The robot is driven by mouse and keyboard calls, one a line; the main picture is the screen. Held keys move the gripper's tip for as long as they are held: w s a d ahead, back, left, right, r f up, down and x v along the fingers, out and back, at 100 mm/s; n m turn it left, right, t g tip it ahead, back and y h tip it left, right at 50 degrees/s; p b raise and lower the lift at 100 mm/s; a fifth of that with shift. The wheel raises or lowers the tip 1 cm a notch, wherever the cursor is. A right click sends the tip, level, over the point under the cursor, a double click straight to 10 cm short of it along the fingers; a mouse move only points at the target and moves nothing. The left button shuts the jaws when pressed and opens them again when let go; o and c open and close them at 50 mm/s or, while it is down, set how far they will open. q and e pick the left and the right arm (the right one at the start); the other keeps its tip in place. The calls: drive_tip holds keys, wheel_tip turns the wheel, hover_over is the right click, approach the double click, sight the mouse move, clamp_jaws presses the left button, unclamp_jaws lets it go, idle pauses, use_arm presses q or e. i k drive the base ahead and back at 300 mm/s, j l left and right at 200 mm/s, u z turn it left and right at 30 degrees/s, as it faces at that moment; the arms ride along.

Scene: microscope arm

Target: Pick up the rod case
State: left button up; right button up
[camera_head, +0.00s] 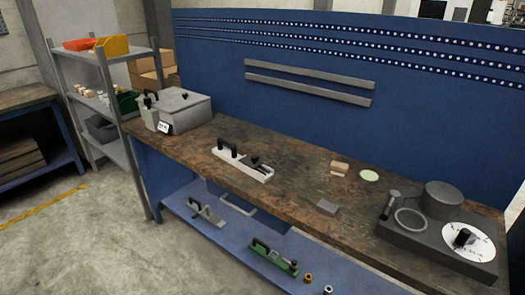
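No thing in view is clearly marked as the rod case. A long, narrow white case or holder with a black handle (241,166) lies on the workbench, left of its middle, with dark parts on it. A similar grey piece with a black handle (208,215) and a green one with a black handle (274,259) lie on the blue lower shelf. A grey lidded box (184,112) with black fittings and a small white label stands at the bench's left end. Neither of my grippers is in view.
The wooden workbench (290,200) has a blue back panel. A dark device with a round dial (467,241) fills its right end. A metal rack (112,98) stands left; floor is clear in front.

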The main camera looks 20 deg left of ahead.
sight(264, 173)
drive_tip(key=i+j+z, duration=0.2)
drive_tip(key=i+j, duration=0.25)
drive_tip(key=i+j+z, duration=0.2)
drive_tip(key=i+j, duration=0.2)
drive_tip(key=j, duration=0.15)
